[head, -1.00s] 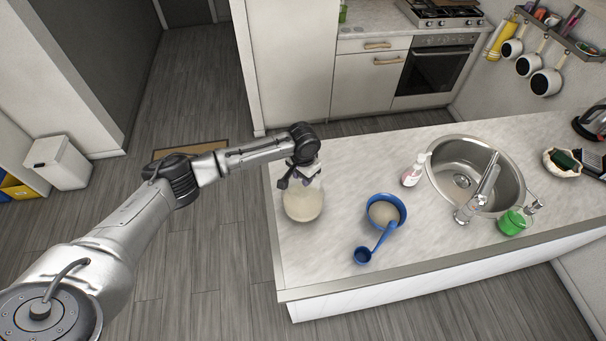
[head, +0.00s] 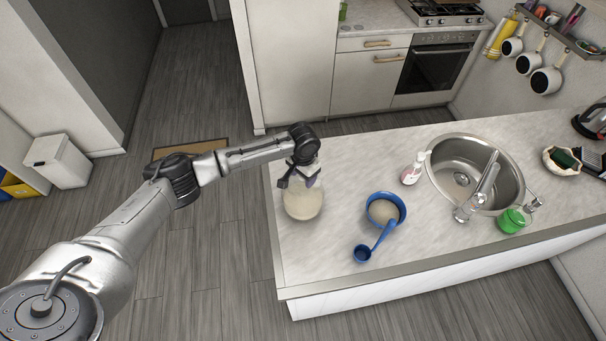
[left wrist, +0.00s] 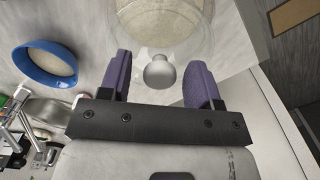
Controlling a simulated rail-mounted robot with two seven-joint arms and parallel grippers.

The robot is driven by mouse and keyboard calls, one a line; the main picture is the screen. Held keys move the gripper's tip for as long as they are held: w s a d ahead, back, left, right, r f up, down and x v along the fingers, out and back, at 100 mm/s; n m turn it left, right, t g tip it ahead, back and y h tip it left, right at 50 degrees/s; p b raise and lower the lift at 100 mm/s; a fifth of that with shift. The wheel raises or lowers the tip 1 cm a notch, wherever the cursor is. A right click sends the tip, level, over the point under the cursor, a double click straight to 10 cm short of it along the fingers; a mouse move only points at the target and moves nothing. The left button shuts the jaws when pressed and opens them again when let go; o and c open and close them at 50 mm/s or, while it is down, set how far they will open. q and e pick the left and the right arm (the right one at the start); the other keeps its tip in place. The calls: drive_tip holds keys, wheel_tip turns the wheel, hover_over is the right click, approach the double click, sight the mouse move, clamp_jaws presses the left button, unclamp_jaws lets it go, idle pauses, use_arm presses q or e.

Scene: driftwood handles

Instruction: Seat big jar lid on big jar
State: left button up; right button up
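The big jar (head: 303,206) is clear glass with pale contents and stands upright near the left end of the counter. In the left wrist view a round grey knob (left wrist: 159,72), apparently the big jar lid's, shows at the jar's clear round top (left wrist: 172,30). The lid's clear edge is hard to make out, so I cannot tell how it sits on the rim. My left gripper (head: 299,180) is over the jar. In the left wrist view its purple fingers (left wrist: 159,82) are open on either side of the knob, with gaps on both sides. My right gripper is not in view.
A blue bowl (head: 371,210) with pale contents and a blue scoop (head: 363,254) are right of the jar. A soap bottle (head: 413,170), sink (head: 457,178), tap (head: 478,197) and green-topped jar (head: 511,222) stand farther right. The counter's left edge is close to the jar.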

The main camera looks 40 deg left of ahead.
use_arm(q)
drive_tip(key=shift+o, duration=0.2)
drive_tip(key=shift+r, duration=0.6)
wheel_tip(320, 180, up, 13)
drive_tip(key=b, duration=0.2)
drive_tip(key=shift+f, duration=0.2)
